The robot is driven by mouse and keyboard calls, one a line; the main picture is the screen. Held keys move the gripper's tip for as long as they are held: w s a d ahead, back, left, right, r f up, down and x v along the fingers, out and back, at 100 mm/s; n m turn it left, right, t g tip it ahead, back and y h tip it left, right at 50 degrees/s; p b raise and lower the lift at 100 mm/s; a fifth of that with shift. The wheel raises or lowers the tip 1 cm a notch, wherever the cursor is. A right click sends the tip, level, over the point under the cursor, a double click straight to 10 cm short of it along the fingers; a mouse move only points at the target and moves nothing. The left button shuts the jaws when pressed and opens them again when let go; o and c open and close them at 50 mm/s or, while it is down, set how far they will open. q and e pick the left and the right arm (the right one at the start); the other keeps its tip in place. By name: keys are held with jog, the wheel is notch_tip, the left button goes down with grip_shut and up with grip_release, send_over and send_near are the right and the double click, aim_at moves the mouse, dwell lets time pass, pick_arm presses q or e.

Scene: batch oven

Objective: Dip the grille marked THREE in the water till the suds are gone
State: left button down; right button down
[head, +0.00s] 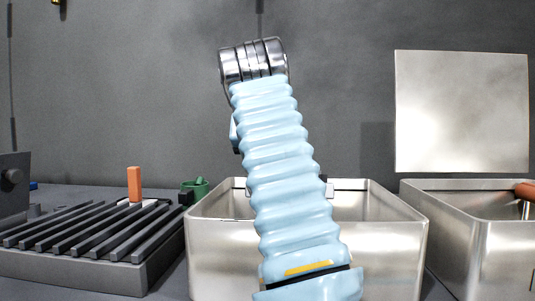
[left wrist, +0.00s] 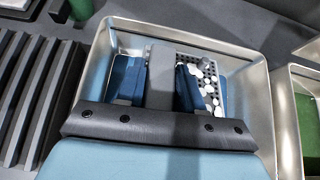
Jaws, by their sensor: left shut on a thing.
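In the left wrist view a dark perforated grille (left wrist: 208,88), speckled with white suds, is inside a steel basin (left wrist: 255,85). No marking can be read on it. My left gripper (left wrist: 163,80) is over the basin, shut on the grille; the grip itself is partly hidden. Blue areas show beside the grille, but I cannot tell a water level there. In the head view my light blue arm stands in front of the steel basin (head: 215,235) and hides the gripper and grille. My right gripper is in neither view.
A dark slatted rack (head: 95,235) with an upright orange block (head: 134,184) is left of the basin. A green cup (head: 198,187) stands behind. A second steel basin (head: 480,245) is close on the right. A metal panel (head: 461,112) is above, at the back.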

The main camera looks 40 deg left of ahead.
pick_arm(q)
jog(key=shift+f+b, duration=1.55)
jog(key=shift+f, duration=0.8)
